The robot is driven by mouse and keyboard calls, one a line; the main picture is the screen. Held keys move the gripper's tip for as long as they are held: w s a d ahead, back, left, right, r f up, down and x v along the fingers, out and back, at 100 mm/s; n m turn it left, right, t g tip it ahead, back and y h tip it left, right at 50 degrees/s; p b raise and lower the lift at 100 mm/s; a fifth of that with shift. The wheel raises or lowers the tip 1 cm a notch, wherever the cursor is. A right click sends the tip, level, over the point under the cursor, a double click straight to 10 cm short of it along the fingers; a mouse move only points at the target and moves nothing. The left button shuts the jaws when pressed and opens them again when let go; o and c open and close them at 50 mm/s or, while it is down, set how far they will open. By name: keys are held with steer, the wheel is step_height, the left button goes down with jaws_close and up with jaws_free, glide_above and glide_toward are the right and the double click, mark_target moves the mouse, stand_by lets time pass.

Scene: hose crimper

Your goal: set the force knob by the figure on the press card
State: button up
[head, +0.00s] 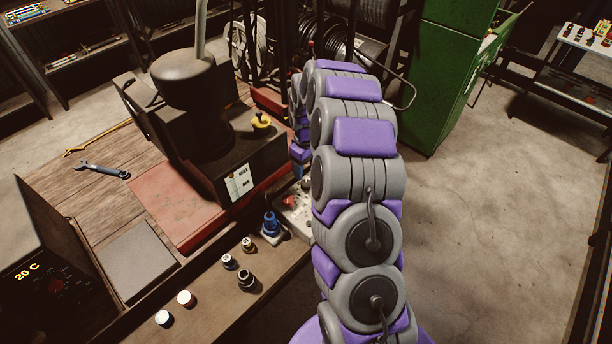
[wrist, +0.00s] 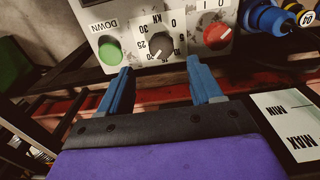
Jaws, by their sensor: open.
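The force knob (wrist: 160,44) is a dark round knob with a KN scale around it on a pale control panel (wrist: 185,18), seen upside down in the wrist view. A light mark shows at its lower edge, but I cannot read its setting surely. My gripper (wrist: 162,86) is open and empty, its two blue fingers pointing at the panel, the knob between them in the picture and apparently beyond the tips. In the head view my arm hides the gripper and part of the panel (head: 291,213). A white card (head: 240,182) is on the press front; its figure is too small to read.
A green DOWN button (wrist: 110,50) and a red switch (wrist: 217,35) flank the knob. A blue fitting (wrist: 270,17) is at the upper right. A MIN/MAX label (wrist: 290,112) is at the right. Several small fittings stand on the bench (head: 205,292). The floor at right is clear.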

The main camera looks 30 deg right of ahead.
step_height(320, 180, up, 10)
steer(key=shift+r, duration=0.2)
stand_by(0.4)
